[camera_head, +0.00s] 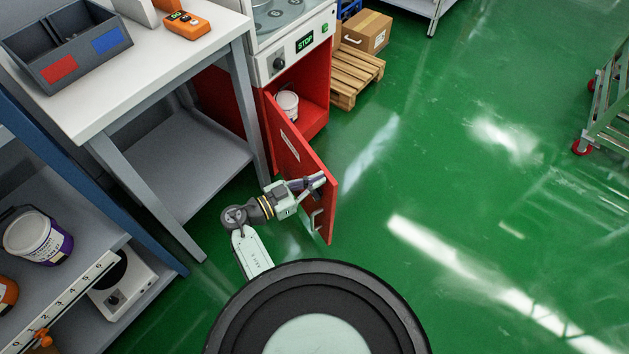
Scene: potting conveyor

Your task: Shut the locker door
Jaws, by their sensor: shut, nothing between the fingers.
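The red locker door (288,146) stands swung open from a red locker (315,112) below a machine with a STOP display. A white label is on its upper part, and a metal handle (316,219) is near its free end. A white bucket (287,104) stands inside the locker. My gripper (319,182) is shut and empty at the door's outer face, near the free end and above the handle. Whether it touches the door I cannot tell.
A white-topped table (165,78) with a grey shelf stands left of the locker. A wooden pallet (354,77) with a cardboard box (366,32) lies to its right. A wheeled rack (609,117) is at the far right. The green floor right of the door is clear.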

